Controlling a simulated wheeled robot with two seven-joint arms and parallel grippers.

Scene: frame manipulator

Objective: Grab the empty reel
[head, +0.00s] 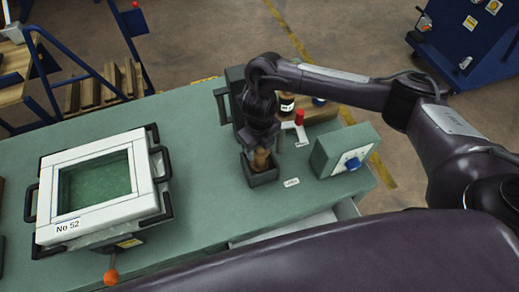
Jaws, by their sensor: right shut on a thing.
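My right gripper (262,146) points down over a small dark open box (261,178) on the green workbench. It is shut on a small tan reel (261,160), whose upper part shows between the fingers. The reel's lower part is hidden by the box wall, and I cannot tell whether it touches the box floor. My left gripper is not in view.
A white-framed case (101,187) marked "No 52" stands on the workbench (200,187) at left. A green control box (343,150) with a blue knob is right of the gripper. Brown and dark containers (287,103) and a red-topped item (299,117) stand behind. Bench between case and box is clear.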

